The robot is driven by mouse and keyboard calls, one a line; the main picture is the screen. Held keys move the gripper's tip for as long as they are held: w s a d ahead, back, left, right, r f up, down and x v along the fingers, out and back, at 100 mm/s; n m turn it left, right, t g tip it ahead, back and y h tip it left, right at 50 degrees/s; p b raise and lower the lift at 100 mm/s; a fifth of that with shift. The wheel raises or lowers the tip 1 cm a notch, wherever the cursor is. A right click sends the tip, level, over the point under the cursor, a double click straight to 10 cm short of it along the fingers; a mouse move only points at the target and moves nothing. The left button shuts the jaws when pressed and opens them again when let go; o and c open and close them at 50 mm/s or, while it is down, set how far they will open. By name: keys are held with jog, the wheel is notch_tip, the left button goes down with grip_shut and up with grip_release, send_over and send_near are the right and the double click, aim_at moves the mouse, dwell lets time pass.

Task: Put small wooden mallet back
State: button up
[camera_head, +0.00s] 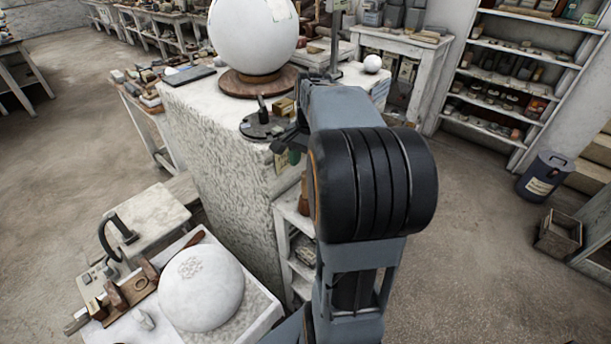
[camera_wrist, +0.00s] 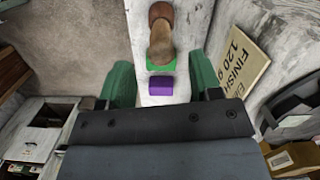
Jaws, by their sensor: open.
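A small brown wooden object that looks like the mallet (camera_wrist: 161,32) is on a narrow white surface in the wrist view, at the top middle. Its lower end is at a green patch (camera_wrist: 160,65), and a purple block or patch (camera_wrist: 161,87) lies just below that. My gripper (camera_wrist: 162,72) is open, its green fingers to either side of the narrow surface, with nothing visibly held. In the head view my gripper (camera_head: 291,156) is mostly hidden by my arm, beside the plaster block. A brown wooden piece (camera_head: 305,195) shows below it, on a white shelf.
A speckled plaster block (camera_head: 225,150) stands left of my arm, bearing a large white sphere (camera_head: 252,35) and a dark round tray (camera_head: 262,128). Another sphere (camera_head: 201,287) rests at lower left. A board marked "FINISH" (camera_wrist: 240,62) leans right in the wrist view.

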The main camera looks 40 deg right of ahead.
jog(key=r, duration=0.5)
jog(key=shift+w+d, duration=0.1)
jog(key=shift+d, duration=0.2)
jog(key=shift+a+r, duration=0.15)
jog(key=shift+a, duration=0.1)
jog(key=s+a+f+n+t, duration=0.2)
jog(key=s+a+f+n, duration=0.1)
jog(key=a+n, duration=0.4)
jog(key=s+a+f+n+t+h, duration=0.1)
jog(key=s+a+f+n+t, duration=0.1)
jog(key=s+a+f+n, duration=0.2)
jog(key=a+f+n, duration=0.1)
jog(key=a+n, duration=0.2)
jog(key=a, duration=0.4)
jog(key=shift+a+t, duration=0.15)
jog(key=shift+t, duration=0.15)
